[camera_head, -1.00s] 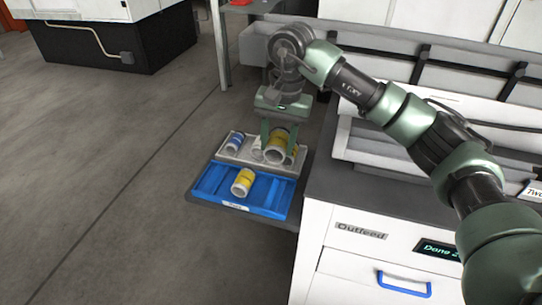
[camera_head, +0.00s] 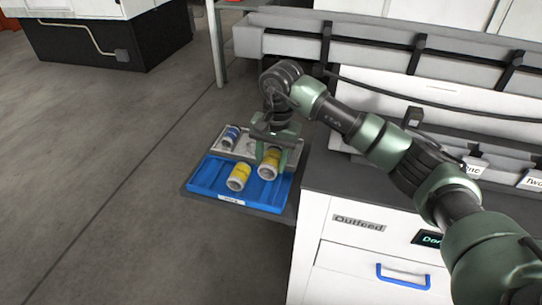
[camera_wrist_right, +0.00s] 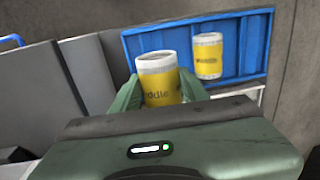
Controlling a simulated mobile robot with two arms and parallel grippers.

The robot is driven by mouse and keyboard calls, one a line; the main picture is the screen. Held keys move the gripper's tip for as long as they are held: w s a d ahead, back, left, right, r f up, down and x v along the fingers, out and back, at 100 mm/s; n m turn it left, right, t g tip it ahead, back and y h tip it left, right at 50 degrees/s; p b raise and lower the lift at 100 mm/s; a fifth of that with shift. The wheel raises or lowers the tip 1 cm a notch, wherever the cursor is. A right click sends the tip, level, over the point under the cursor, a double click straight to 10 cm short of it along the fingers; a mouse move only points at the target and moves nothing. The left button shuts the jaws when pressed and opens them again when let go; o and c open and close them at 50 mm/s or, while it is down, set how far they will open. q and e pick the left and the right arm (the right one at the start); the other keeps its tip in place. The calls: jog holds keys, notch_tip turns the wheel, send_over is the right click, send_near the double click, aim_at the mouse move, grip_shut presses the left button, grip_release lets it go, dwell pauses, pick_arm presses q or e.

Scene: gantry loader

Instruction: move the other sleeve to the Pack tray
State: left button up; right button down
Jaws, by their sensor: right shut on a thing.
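A yellow-and-white sleeve (camera_head: 269,164) is between the fingers of my right gripper (camera_head: 270,160), which is shut on it. The held sleeve appears over the right part of the blue tray. My left gripper is not in view.
A grey tray (camera_head: 244,152) lies behind the blue tray, with a blue-and-white sleeve (camera_head: 230,136) at its left. The white Outfeed cabinet (camera_head: 352,250) stands close on the right. A grey rail (camera_head: 290,43) runs behind. Open floor is on the left.

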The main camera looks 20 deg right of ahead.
notch_tip(320, 180, down, 6)
jog(key=b, duration=0.4)
jog(key=shift+f, duration=0.25)
jog(key=shift+f+b, duration=0.35)
jog(key=shift+f, duration=0.1)
jog(key=c, duration=0.7)
grip_release()
